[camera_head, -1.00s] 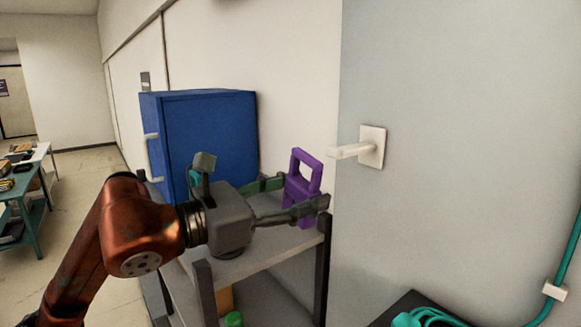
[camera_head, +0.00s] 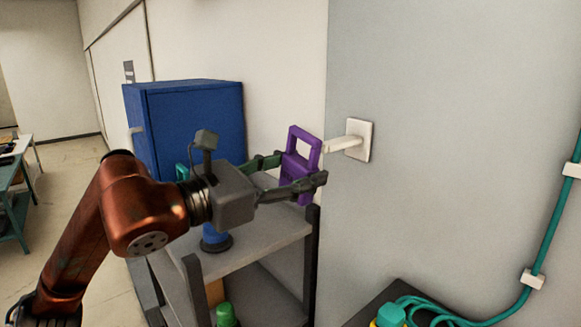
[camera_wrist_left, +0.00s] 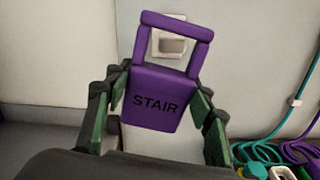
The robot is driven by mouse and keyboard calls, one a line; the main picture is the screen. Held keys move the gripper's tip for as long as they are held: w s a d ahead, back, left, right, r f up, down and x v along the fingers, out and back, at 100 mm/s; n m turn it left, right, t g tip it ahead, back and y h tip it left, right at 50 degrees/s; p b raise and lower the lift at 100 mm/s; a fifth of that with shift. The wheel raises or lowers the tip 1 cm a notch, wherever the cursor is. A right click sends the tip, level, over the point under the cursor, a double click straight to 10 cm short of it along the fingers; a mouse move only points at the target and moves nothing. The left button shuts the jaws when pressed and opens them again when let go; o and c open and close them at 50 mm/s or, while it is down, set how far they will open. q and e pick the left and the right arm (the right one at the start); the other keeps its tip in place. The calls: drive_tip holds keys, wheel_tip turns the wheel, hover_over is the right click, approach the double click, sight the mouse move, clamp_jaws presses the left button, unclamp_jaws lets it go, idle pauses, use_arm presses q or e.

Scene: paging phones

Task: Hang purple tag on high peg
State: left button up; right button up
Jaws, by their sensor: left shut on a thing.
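The purple tag (camera_head: 303,146) has a square open loop on top and a solid lower plate. In the left wrist view the purple tag (camera_wrist_left: 152,98) reads "STAIR". My left gripper (camera_head: 298,178) is shut on its lower plate and holds it upright above the shelf. The white peg (camera_head: 342,145) sticks out from a square plate on the grey wall, just right of the tag's loop in the head view. In the left wrist view the peg (camera_wrist_left: 172,45) shows through the loop's opening, behind the tag. I cannot tell whether its tip is inside the loop. My right gripper is not in view.
A grey shelf (camera_head: 262,240) with dark posts stands below the gripper. A blue cabinet (camera_head: 195,125) stands behind it. A teal cable (camera_head: 552,235) runs down the right wall to coiled cables (camera_head: 425,305) at the bottom.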

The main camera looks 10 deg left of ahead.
use_arm(q)
drive_tip(key=shift+p+x, duration=0.55)
drive_tip(key=shift+x, duration=0.7)
drive_tip(key=shift+w+d+f, duration=0.35)
drive_tip(key=shift+w+d, duration=0.35)
drive_tip(key=shift+d, duration=0.05)
drive_tip(key=shift+w+d+f, duration=0.35)
drive_tip(key=shift+w+d, duration=0.35)
drive_tip(key=o, duration=1.4)
drive_tip(key=shift+c, duration=0.2)
drive_tip(key=shift+a, duration=0.15)
